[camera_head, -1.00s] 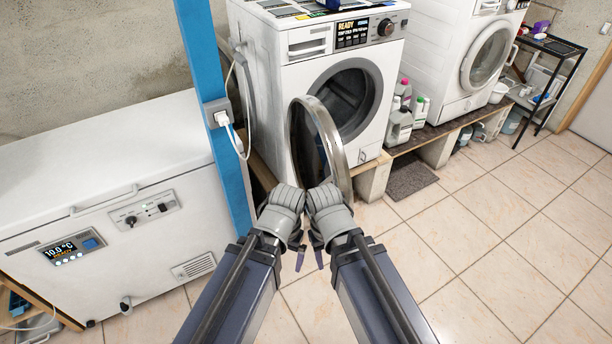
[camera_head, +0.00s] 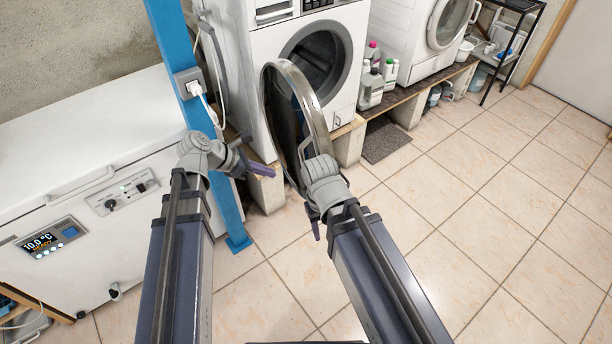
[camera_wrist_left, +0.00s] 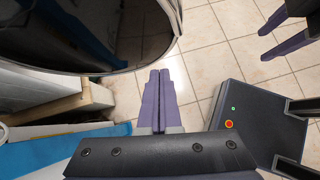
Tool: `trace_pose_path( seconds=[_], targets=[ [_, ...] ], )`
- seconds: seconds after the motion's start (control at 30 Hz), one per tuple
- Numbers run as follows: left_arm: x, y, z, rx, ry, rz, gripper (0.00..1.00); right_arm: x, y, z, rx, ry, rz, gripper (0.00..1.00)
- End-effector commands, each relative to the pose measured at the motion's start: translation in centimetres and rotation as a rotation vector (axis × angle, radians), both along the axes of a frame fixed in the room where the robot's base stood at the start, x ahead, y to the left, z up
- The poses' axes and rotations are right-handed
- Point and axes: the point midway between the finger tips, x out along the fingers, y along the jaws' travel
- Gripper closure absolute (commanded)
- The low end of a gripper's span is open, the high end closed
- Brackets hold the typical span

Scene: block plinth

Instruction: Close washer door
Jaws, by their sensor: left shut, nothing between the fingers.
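The washer door (camera_head: 318,124) is round, with a chrome rim and dark glass. It stands swung wide open from the white washer (camera_head: 262,58), whose dark round opening (camera_head: 312,62) is exposed. My left gripper (camera_head: 270,172) is shut and empty, left of the door's lower part, with its fingers pointing right. In the left wrist view, its closed fingers (camera_wrist_left: 160,78) are just below the door's rim (camera_wrist_left: 128,70); I cannot tell whether they touch. My right gripper (camera_head: 316,226) is at the door's lower right in the head view. Its separated fingers show in the left wrist view (camera_wrist_left: 270,38).
A blue post (camera_head: 176,60) with a socket and white cable stands behind my left gripper. A white chest freezer (camera_head: 90,130) fills the left. Bottles (camera_head: 372,88) stand on the wooden plinth beside a second washer (camera_head: 412,35). The tiled floor at right is clear.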

Motion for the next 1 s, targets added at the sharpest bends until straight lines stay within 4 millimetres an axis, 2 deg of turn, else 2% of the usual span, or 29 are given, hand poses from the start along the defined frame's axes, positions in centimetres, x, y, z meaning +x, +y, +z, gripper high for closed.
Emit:
trace_pose_path(
  seconds=[0.17, 0.37, 0.8, 1.0],
  targets=[
    [0.2, 0.1, 0.1, -0.02, 0.013, 0.028, 1.0, 0.0, 0.0, -0.1, 0.0, 0.0, 0.0, 0.5],
    [0.7, -0.9, -1.5, -0.017, 0.013, 0.023, 1.0, 0.0, 0.0, -1.7, 0.0, 0.0, 0.0, 0.5],
    [3.3, -6.3, -7.6, -0.017, 0.012, 0.022, 1.0, 0.0, 0.0, -7.7, 0.0, 0.0, 0.001, 0.5],
    [4.5, -8.7, -6.9, -0.016, 0.012, 0.022, 1.0, 0.0, 0.0, -7.1, 0.0, 0.0, 0.001, 0.5]
  ],
)
